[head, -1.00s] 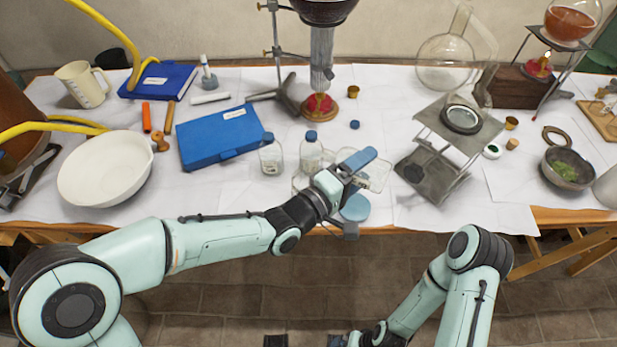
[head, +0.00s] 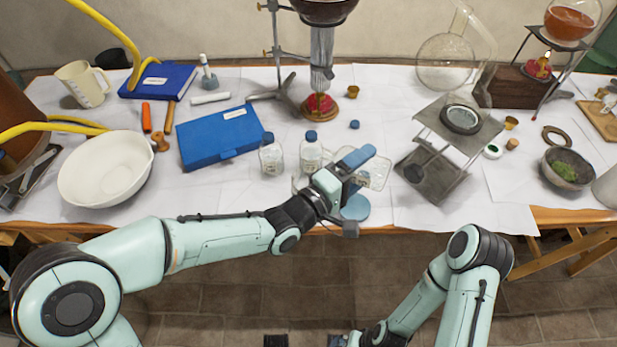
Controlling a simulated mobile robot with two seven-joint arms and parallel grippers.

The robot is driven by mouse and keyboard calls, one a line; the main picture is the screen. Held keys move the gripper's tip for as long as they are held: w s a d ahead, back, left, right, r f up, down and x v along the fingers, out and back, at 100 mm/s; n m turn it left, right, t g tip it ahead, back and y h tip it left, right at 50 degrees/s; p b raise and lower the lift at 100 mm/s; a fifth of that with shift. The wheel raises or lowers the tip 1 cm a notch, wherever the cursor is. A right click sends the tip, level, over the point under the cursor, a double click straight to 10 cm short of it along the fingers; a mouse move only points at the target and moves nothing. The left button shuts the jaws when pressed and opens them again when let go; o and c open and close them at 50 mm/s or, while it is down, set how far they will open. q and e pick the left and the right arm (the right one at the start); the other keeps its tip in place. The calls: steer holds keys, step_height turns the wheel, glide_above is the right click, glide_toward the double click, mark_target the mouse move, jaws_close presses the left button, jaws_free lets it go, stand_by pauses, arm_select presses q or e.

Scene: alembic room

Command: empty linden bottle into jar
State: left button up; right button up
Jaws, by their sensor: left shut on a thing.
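My left gripper (head: 352,178) is shut on a clear bottle (head: 374,173), which lies strongly tilted over the front of the table. Its label and contents are too small to make out. A clear rim shows just left of the gripper and may be the jar; the gripper hides most of it. A light blue disc (head: 355,208) lies by the table's front edge, below the gripper. Two clear bottles with blue caps, one on the left (head: 271,158) and one on the right (head: 311,156), stand upright left of the gripper.
A loose blue cap (head: 354,124) lies behind the gripper. A blue case (head: 218,138) and a white bowl (head: 105,168) are to the left. A metal stand with gauze (head: 440,165) is close on the right. White paper covers the table.

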arm_select(q)
steer(key=shift+w+a+r+n+t+h, duration=0.15)
steer(key=shift+r+n+t+h, duration=0.25)
steer(key=shift+r+n, duration=0.75)
stand_by(1.9)
steer(key=shift+a+f, duration=0.1)
steer(key=shift+f, duration=0.05)
steer(key=shift+a+r+n, duration=0.15)
steer(key=shift+r+n, duration=0.25)
steer(key=shift+n, duration=0.35)
steer(key=shift+w, duration=0.1)
steer(key=shift+w+a+r+n+t, duration=0.1)
steer(key=shift+a+r+n+t, duration=0.1)
steer(key=shift+r+n+t, duration=0.35)
steer(key=shift+f, duration=0.15)
